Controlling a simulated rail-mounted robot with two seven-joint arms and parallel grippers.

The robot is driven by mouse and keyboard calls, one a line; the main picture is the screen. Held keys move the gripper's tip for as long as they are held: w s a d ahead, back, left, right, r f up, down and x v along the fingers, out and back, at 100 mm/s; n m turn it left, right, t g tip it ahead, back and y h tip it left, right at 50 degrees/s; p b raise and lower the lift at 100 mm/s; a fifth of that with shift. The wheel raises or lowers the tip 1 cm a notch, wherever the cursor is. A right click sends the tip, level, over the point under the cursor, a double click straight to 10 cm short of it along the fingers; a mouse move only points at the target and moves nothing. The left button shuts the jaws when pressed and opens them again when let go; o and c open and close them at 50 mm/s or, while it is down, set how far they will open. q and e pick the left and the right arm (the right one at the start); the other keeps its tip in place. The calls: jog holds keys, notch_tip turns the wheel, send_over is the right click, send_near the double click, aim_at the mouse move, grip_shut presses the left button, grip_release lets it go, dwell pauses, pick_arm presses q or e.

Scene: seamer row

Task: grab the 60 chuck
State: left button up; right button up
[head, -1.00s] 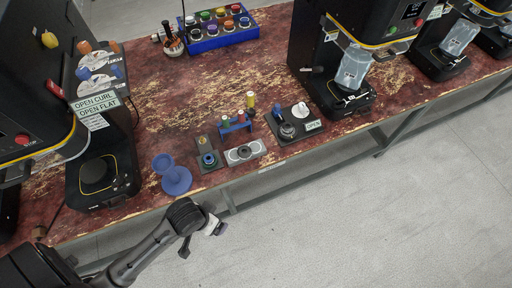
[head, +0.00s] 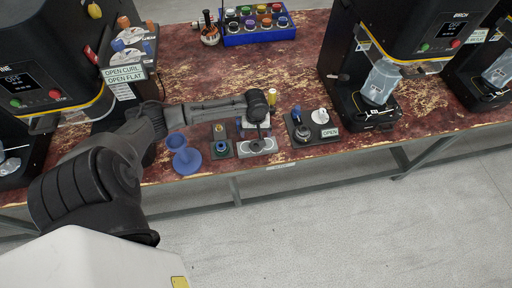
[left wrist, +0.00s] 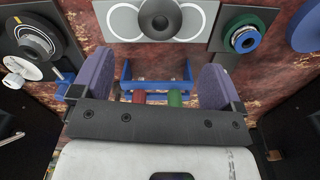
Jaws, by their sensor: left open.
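No label reading 60 is legible, so I cannot tell which part is the 60 chuck. A grey plate (head: 270,150) with a dark round disc (head: 256,146) lies near the bench's front edge; the left wrist view shows the plate (left wrist: 116,18) with pale rings and the disc (left wrist: 160,17). A blue-and-green ring part (left wrist: 243,38) sits on a dark plate beside it. My left gripper (head: 262,130) is over the bench just behind the disc. Its purple-tipped fingers (left wrist: 155,82) are spread, with a small blue rack (left wrist: 155,88) beyond them. My right gripper is not in view.
A black tray (head: 318,140) with a metal disc and white knob is right of the plate. A blue stand (head: 187,160) is to the left. Black seaming machines (head: 345,75) stand on both sides. A blue crate (head: 258,37) of colour-topped jars is at the back.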

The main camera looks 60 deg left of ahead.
aim_at(256, 147)
pick_arm(q)
notch_tip(256, 147, down, 3)
jog(key=shift+f, duration=0.2)
jog(key=shift+s+d+f+b, duration=0.15)
jog(key=shift+f+b, duration=0.4)
jog(key=shift+f, duration=0.8)
jog(key=shift+w+d+f+b, duration=0.15)
jog(key=shift+f+b, duration=0.35)
jog(key=shift+f, duration=0.8)
jog(key=shift+s, duration=0.1)
jog(key=c, duration=1.1)
jog(key=shift+r, duration=0.1)
jog(key=shift+c, duration=0.3)
